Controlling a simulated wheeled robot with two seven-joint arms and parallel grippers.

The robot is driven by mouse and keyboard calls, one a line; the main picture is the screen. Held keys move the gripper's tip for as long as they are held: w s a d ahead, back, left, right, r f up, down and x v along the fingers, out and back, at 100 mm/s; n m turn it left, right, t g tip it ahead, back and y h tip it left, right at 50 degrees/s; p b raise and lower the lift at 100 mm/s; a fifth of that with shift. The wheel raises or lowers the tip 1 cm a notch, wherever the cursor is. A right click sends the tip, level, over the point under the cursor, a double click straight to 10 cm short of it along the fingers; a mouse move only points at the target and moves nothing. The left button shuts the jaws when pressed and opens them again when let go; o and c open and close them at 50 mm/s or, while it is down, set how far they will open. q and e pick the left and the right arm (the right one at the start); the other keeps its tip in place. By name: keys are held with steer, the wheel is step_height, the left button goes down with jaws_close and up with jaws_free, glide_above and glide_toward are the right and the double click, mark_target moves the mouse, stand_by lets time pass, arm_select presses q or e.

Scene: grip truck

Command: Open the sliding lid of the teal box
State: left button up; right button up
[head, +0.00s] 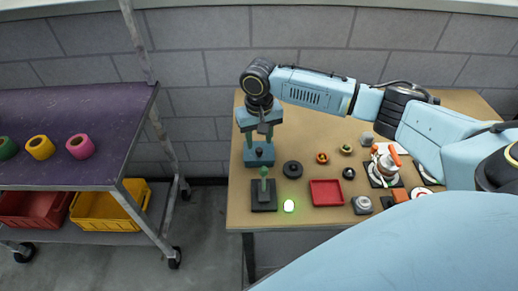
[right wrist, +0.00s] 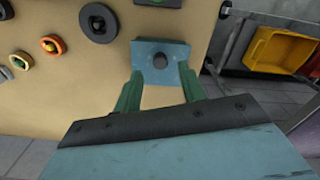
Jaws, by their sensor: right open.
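The teal box (head: 259,155) stands near the left edge of the wooden table. Its flat teal top has a dark round knob; the top also shows in the right wrist view (right wrist: 175,48), with the knob (right wrist: 160,61) near its middle. No opening shows in the top. My right gripper (head: 260,141) points down over the box. Its green fingers are apart, one on each side of the knob in the right wrist view (right wrist: 160,72). I cannot tell whether they touch the box. My left gripper is not in view.
A black ring (head: 292,169) and a red tray (head: 326,192) lie to the right. A cart (head: 90,130) with tape rolls stands left, across a floor gap.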

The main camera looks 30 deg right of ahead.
mark_target(259, 149)
steer(key=shift+f+b, duration=0.3)
steer(key=shift+f, duration=1.85)
steer(key=shift+c, duration=0.3)
jaws_close()
